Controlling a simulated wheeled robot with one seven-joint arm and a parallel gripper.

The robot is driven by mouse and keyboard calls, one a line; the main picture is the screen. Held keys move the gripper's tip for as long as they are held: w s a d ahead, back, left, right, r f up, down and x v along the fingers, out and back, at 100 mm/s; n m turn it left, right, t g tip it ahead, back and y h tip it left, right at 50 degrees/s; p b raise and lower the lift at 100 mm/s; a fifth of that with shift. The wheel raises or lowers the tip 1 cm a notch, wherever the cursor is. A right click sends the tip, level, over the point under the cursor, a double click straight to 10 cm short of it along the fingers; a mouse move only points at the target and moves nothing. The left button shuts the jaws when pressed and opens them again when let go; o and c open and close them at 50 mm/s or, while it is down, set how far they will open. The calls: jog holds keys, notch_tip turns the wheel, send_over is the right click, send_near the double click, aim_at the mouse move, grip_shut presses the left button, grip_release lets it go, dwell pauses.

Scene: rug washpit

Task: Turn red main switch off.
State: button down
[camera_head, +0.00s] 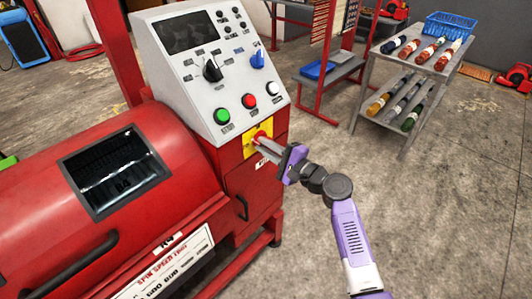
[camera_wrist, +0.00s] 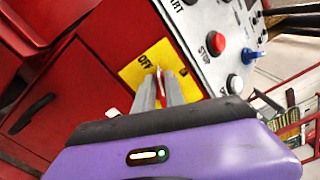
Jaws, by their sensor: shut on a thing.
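The red main switch (camera_head: 260,135) sits on a yellow plate (camera_head: 249,146) on the front of the red machine, below the grey control panel. In the wrist view the yellow plate (camera_wrist: 138,73) reads "OFF" at its left, and a thin strip of the red switch (camera_wrist: 160,82) shows between the fingers. My gripper (camera_head: 262,143) reaches the switch from the right. In the wrist view my gripper (camera_wrist: 161,86) has both fingers closed around the red handle. The fingers hide most of the switch, so its exact angle is hard to tell.
The control panel (camera_head: 205,100) above has a green button (camera_head: 222,115), a red button (camera_head: 249,101), a white button and black and blue knobs. The red drum (camera_head: 60,195) is at left. The floor at right is clear.

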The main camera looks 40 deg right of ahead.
jog(key=shift+a+f+n+b, duration=0.1)
jog(key=shift+f+n+b, duration=0.2)
jog(key=shift+n+b, duration=0.8)
jog(key=shift+f+n+b, duration=0.25)
jog(key=shift+n+b, duration=0.8)
jog(key=shift+n, duration=0.05)
jog(key=c, duration=1.4)
grip_release()
jog(key=shift+s, duration=0.1)
jog(key=s, duration=0.7)
jog(key=shift+s, duration=0.3)
